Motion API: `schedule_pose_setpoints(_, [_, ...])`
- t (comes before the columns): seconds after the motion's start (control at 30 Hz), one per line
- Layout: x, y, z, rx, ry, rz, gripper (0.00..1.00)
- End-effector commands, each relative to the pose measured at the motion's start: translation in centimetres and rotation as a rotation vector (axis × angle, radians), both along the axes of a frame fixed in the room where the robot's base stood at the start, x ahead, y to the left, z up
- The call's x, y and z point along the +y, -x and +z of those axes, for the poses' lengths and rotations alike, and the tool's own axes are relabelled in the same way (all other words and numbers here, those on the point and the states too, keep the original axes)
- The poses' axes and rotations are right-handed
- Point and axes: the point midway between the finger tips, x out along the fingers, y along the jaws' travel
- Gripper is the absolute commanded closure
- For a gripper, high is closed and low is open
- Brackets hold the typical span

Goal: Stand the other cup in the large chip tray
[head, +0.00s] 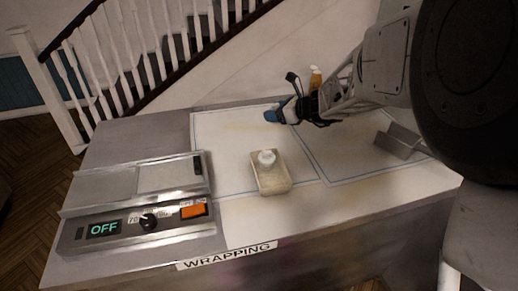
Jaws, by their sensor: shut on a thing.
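A shallow pale tray (272,188), seemingly the large chip tray, sits on the white worktop near the middle. A small white cup (266,157) stands in it, towards its far end. My gripper (279,113) is beyond the tray and slightly right of it, reaching in from the right. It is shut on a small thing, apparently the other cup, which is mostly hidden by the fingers. A blue piece shows at the gripper's tip; I cannot tell whether it is a finger or part of the held thing. The gripper is apart from the tray.
A grey wrapping machine (135,200) with an OFF display and an orange switch fills the left of the counter. A bottle with an orange-yellow body (315,76) stands behind my gripper. A bent metal piece (400,142) lies at the right. The worktop around the tray is clear.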

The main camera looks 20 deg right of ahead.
Motion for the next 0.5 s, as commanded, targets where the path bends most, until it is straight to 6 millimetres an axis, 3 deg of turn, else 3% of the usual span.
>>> schedule_pose_setpoints(0.5, [-0.01, 0.15, -0.81, 0.001, -0.001, 0.004, 0.65])
